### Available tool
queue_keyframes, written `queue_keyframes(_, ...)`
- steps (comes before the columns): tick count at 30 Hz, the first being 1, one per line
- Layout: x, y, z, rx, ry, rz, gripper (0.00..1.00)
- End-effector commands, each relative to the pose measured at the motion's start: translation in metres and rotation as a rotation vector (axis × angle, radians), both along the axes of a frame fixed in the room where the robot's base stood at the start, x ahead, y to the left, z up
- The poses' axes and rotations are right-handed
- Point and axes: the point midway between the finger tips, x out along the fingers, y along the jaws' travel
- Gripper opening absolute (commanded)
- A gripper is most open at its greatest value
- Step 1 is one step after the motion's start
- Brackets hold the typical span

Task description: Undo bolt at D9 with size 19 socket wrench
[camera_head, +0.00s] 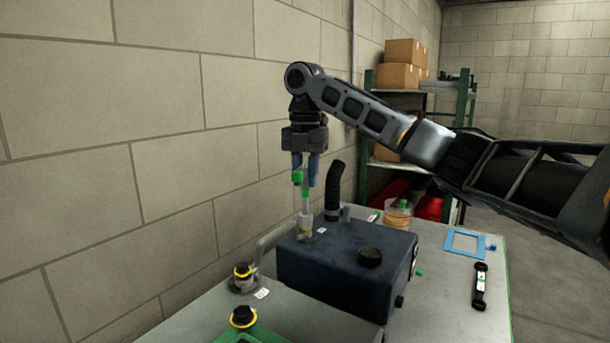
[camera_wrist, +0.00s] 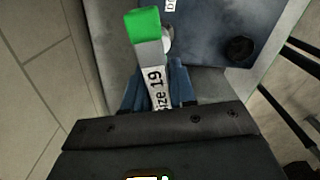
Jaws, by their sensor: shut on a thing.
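My gripper (camera_head: 305,172) is above the dark blue box-shaped engine part (camera_head: 340,255), near its back left corner. It is shut on the size 19 socket wrench, whose green end and grey shaft show below the fingers (camera_head: 298,177). In the wrist view the wrench (camera_wrist: 157,88) reads "size 19" and has a green end. The wrench points down to a pale fitting (camera_head: 305,222) at the box's back left corner. I cannot tell whether the socket sits on a bolt there. A small white label (camera_head: 321,230) lies beside it; its text is not readable. In the wrist view a label beginning with "D" (camera_wrist: 171,5) is partly cut off.
A black hose (camera_head: 334,192) rises behind the box, and a black cap (camera_head: 370,257) sits on top. The wall is close on the left.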

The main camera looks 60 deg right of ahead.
Motion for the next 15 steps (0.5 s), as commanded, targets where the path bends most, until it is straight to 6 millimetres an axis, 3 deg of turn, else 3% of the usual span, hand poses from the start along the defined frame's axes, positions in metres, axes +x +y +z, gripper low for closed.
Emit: queue_keyframes(15, -0.0007, -0.0001, 0.0016, 0.0, -0.002, 0.661, 0.0)
